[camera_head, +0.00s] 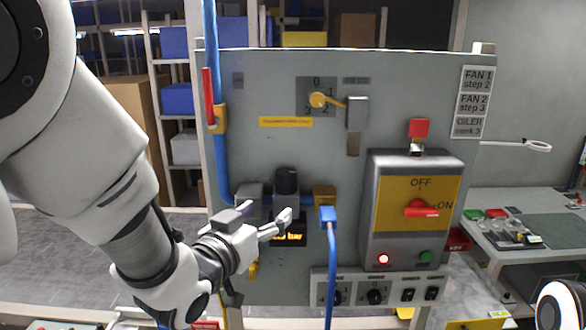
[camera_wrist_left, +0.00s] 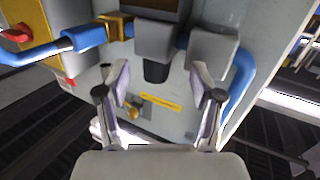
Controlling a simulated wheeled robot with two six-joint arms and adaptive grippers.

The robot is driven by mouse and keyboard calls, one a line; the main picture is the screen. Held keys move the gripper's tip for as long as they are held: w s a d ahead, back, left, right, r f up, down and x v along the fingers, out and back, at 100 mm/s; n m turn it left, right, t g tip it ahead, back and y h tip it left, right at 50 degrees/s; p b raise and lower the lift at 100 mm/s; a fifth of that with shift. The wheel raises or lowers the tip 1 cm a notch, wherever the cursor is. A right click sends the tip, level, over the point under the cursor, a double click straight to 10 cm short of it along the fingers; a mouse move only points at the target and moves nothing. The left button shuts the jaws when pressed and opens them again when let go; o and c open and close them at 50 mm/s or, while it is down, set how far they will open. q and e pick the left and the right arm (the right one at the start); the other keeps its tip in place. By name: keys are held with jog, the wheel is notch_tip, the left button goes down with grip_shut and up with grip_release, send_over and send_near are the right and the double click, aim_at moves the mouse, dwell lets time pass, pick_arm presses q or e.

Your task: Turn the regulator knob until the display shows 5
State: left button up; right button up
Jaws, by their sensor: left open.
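The black regulator knob (camera_head: 287,181) sits on the grey regulator block of the panel, above the display (camera_head: 290,239). The display is dark with orange characters; "bar" is legible, but the number is covered by my left gripper. My left gripper (camera_head: 267,211) is open and empty, in front of the panel just below the knob. In the left wrist view, which is upside down, the knob (camera_wrist_left: 156,72) shows in the gap between the open fingers (camera_wrist_left: 160,84). The fingers do not appear to touch it. My right gripper is not in view.
A blue pipe (camera_head: 222,150) runs down the panel's left side. A grey switch box (camera_head: 371,205) with a red handle is further right. A yellow selector (camera_head: 318,100) is above, and a strip of small switches (camera_head: 346,291) below.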

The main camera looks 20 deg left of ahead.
aim_at(281, 180)
pick_arm(q)
jog(key=shift+t, duration=0.4)
jog(key=w+r+b, duration=0.1)
jog(key=w+b, duration=0.1)
jog(key=w+r+b, duration=0.1)
jog(key=w+b, duration=0.1)
jog(key=w+d+r+b, duration=0.1)
jog(key=w+b, duration=0.1)
jog(key=shift+w+d, duration=0.1)
jog(key=shift+w, duration=0.15)
jog(key=shift+w+r, duration=0.15)
jog(key=shift+w, duration=0.15)
jog(key=shift+r, duration=0.2)
jog(key=shift+s+r, duration=0.15)
jog(key=shift+s, duration=0.05)
jog(key=c, duration=1.1)
